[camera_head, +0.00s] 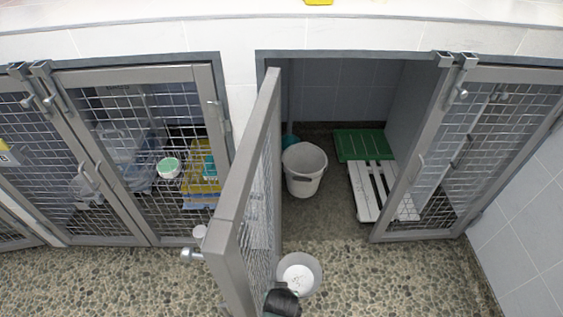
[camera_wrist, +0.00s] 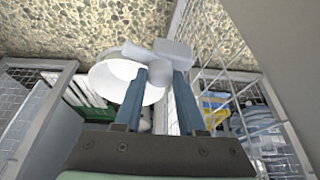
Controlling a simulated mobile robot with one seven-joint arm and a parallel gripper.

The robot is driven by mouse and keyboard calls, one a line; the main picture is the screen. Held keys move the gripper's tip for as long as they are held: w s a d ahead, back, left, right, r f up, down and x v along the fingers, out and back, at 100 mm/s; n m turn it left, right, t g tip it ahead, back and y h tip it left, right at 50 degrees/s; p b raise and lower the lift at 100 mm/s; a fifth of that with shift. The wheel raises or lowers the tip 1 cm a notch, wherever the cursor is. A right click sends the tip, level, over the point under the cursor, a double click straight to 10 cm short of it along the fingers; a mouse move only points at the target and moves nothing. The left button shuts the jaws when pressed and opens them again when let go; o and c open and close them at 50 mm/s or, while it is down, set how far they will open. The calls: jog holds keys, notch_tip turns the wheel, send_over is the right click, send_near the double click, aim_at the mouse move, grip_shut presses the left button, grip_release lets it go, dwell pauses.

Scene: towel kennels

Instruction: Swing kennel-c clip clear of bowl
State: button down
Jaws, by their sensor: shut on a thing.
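A white bowl (camera_head: 299,273) sits low beside the open mesh kennel door (camera_head: 249,190), near the bottom of the head view. In the wrist view the bowl (camera_wrist: 108,78) is just beyond and left of my fingers. My gripper (camera_wrist: 160,75) has two blue fingers around a pale grey piece (camera_wrist: 160,48), apparently the clip, at the bowl's rim beside the mesh. The fingers and wrist cover part of the clip and bowl. In the head view only the dark end of my gripper (camera_head: 282,303) shows, just below the bowl; the clip cannot be made out there.
Inside the open kennel are a white bucket (camera_head: 304,169), a white slatted platform (camera_head: 372,190) and a green slatted panel (camera_head: 358,145). A closed mesh door (camera_head: 150,150) stands left, another (camera_head: 440,155) right. The open door juts forward beside my gripper. Pebbled floor is clear at right.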

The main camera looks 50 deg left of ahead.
jog(key=shift+s+m, duration=0.1)
jog(key=shift+m, duration=0.4)
jog(key=shift+h, duration=0.3)
jog(key=c, duration=0.5)
grip_release()
jog(key=p+v, duration=0.7)
jog(key=v, duration=0.6)
jog(key=shift+s, duration=0.2)
jog(key=shift+f, duration=0.15)
